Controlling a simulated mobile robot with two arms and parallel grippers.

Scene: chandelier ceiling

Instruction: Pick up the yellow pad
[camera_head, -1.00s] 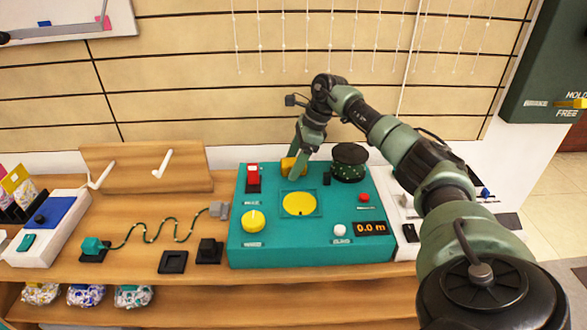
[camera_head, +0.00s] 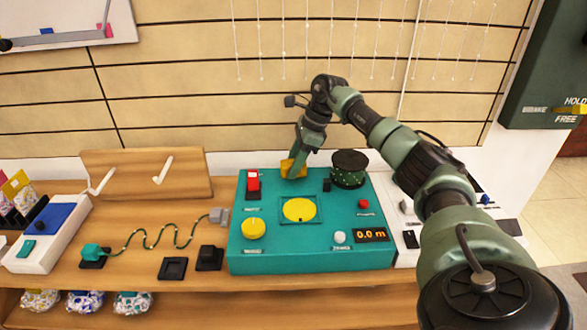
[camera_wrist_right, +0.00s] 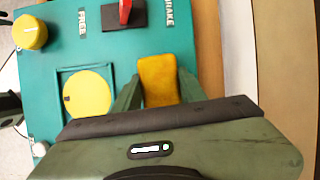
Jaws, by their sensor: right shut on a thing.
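The yellow pad (camera_head: 288,166) is at the back of the teal console (camera_head: 310,258), just right of the red switch. My right gripper (camera_head: 296,166) reaches down to it from behind. In the right wrist view, the yellow pad (camera_wrist_right: 158,80) sits between the two green fingers of my right gripper (camera_wrist_right: 160,88), which is shut on it. The pad looks tilted in the head view. Whether its lower edge touches the console is hard to tell. My left gripper is not in view.
The console carries a red switch (camera_head: 253,181), a yellow knob (camera_head: 253,228), a yellow disc (camera_head: 299,209) in a square recess and a dark spool (camera_head: 349,168). A wooden rack (camera_head: 146,172) stands at the left.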

